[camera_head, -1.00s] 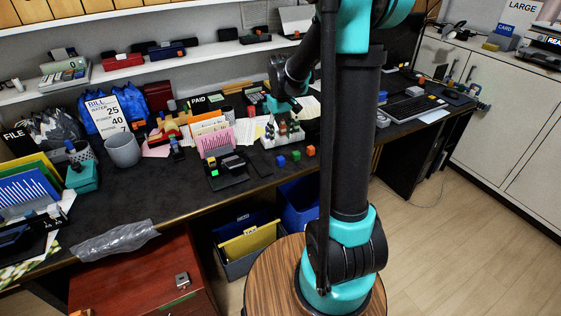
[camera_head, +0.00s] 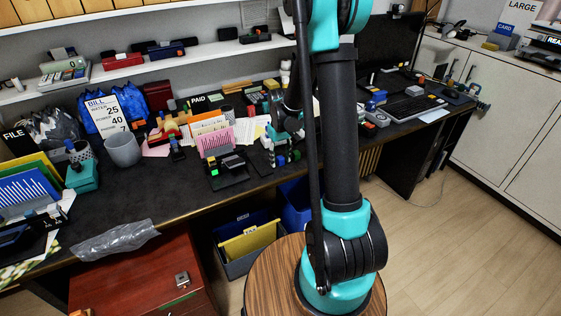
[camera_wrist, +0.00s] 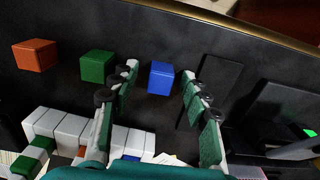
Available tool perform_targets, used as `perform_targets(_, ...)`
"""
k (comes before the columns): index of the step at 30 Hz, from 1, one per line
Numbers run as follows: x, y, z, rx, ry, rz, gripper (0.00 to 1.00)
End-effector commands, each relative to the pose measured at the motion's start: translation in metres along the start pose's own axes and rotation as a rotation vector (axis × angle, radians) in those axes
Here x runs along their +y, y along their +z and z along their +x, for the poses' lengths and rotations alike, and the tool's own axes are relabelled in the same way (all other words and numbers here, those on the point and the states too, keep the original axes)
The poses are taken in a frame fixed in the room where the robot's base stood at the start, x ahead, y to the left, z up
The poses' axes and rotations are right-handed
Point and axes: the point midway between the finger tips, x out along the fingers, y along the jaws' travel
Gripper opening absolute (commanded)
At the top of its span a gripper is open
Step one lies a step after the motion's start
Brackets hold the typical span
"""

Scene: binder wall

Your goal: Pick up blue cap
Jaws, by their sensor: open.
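The blue cap (camera_wrist: 161,78) is a small blue cube on the dark desk in the wrist view. My gripper (camera_wrist: 160,71) is open, with one green-padded finger on either side of the blue cap and a gap to each. I cannot tell how high the fingertips are above the desk. In the head view the blue cap (camera_head: 281,161) shows near the desk's front edge, right beside my gripper (camera_head: 275,157).
A green cube (camera_wrist: 97,66) stands just left of the left finger, and an orange cube (camera_wrist: 35,55) farther left. White blocks (camera_wrist: 75,125) stand in a row below them. A dark flat object (camera_wrist: 215,78) lies close to the right finger.

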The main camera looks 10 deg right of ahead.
Motion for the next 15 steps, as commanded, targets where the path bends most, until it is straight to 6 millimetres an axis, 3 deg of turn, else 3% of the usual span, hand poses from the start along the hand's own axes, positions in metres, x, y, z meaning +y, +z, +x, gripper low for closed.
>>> perform_targets(6, 0.0000, 0.0002, 0.0005, 0.000, 0.000, 0.000, 0.47)
perform_targets(15, 0.0000, 0.0002, 0.0003, 0.000, 0.000, 0.000, 0.13)
